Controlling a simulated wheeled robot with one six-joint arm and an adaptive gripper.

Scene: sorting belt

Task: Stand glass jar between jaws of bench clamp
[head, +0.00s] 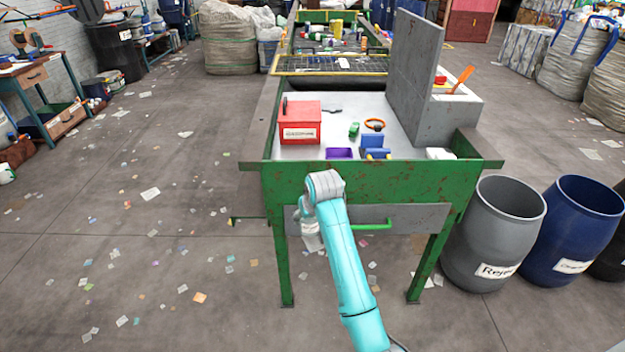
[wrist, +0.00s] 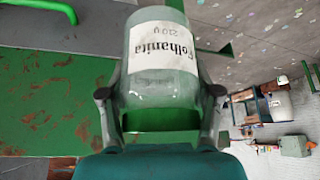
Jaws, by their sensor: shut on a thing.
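In the wrist view my gripper (wrist: 160,100) is shut on the clear glass jar (wrist: 155,85), one finger on each side of it. The jar has a white label with dark lettering, which reads upside down in this view.
A grey upright panel (head: 415,75) stands at the right. Grey (head: 495,235) and blue (head: 575,230) barrels stand right of the bench.

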